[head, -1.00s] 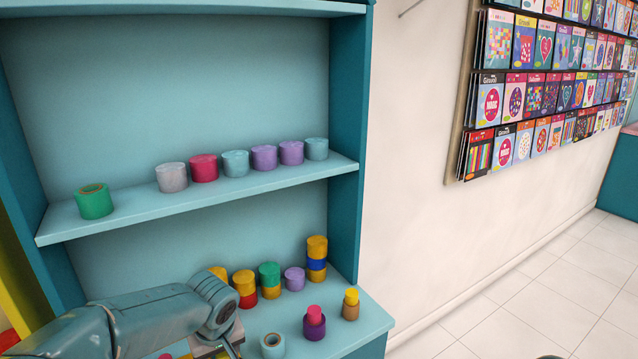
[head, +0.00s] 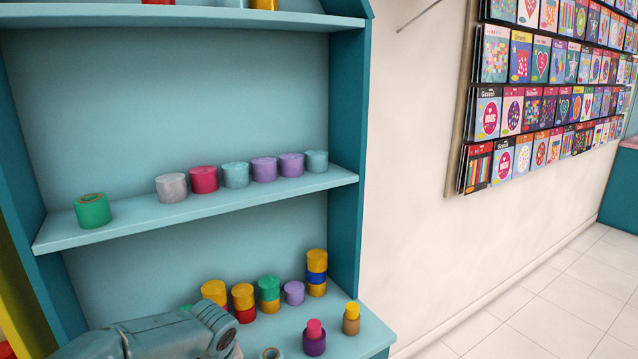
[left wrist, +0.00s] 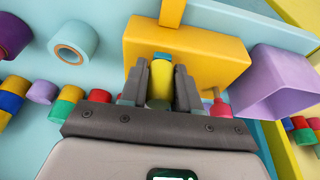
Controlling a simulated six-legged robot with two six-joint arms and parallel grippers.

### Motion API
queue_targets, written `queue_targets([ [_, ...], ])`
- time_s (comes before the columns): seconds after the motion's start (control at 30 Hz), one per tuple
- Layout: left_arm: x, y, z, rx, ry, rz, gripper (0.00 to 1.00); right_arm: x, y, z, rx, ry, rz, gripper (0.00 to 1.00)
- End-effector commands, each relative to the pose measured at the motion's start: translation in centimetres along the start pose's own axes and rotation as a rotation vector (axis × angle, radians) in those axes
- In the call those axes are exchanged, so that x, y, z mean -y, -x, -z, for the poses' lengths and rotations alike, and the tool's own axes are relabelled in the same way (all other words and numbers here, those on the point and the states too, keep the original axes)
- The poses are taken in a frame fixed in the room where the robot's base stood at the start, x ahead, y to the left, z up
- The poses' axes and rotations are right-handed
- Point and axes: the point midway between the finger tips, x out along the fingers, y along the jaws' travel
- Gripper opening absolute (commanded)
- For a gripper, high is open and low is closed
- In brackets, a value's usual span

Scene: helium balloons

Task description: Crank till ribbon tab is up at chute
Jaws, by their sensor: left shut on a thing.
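In the left wrist view my left gripper (left wrist: 160,78) has its two dark fingers closed on a yellow cylindrical grip (left wrist: 160,88). A yellow-orange block (left wrist: 215,58) lies just behind the fingers, with a yellow bar (left wrist: 171,12) running up from it. How the grip joins the block is hidden. In the head view my left arm comes in at the bottom left, and its gripper is below the picture edge. I cannot make out a ribbon tab or a chute in either view. My right gripper is in neither view.
A purple open bin (left wrist: 275,85) stands right of the block. Ribbon rolls, including a light blue one (left wrist: 73,43), stand left of the gripper. The teal shelf unit (head: 345,110) holds more rolls, such as a green one (head: 92,211). Clear floor (head: 545,300) is at right.

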Motion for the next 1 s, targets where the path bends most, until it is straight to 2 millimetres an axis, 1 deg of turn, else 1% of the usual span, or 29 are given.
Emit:
queue_targets([
  [0.2, -1.1, -0.1, 0.1, 0.0, -0.001, -0.001, 0.0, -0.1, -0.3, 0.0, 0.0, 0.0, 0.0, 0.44],
  [0.4, -1.1, -0.1, 0.0, 0.001, -0.001, -0.001, 0.0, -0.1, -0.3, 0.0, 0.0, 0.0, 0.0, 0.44],
  [0.5, -1.5, -0.3, 0.1, 0.001, -0.001, -0.002, 0.0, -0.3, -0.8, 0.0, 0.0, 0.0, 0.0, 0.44],
  [0.77, -1.8, -0.2, 0.2, -0.002, -0.002, -0.006, 0.0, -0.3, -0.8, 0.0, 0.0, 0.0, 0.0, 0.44],
  [0.8, -1.9, -0.1, 0.2, -0.002, -0.002, -0.007, 0.39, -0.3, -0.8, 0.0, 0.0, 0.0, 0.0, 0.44],
  [0.83, -1.8, -0.1, 0.2, -0.002, -0.002, -0.007, 0.48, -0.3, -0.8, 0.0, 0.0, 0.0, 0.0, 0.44],
  [0.87, -1.8, -0.1, 0.2, -0.002, -0.002, -0.006, 0.53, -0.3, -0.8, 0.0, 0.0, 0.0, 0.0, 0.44],
  [1.0, -1.7, -0.1, 0.2, -0.001, -0.001, -0.004, 0.53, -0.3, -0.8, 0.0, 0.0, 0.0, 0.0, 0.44],
])
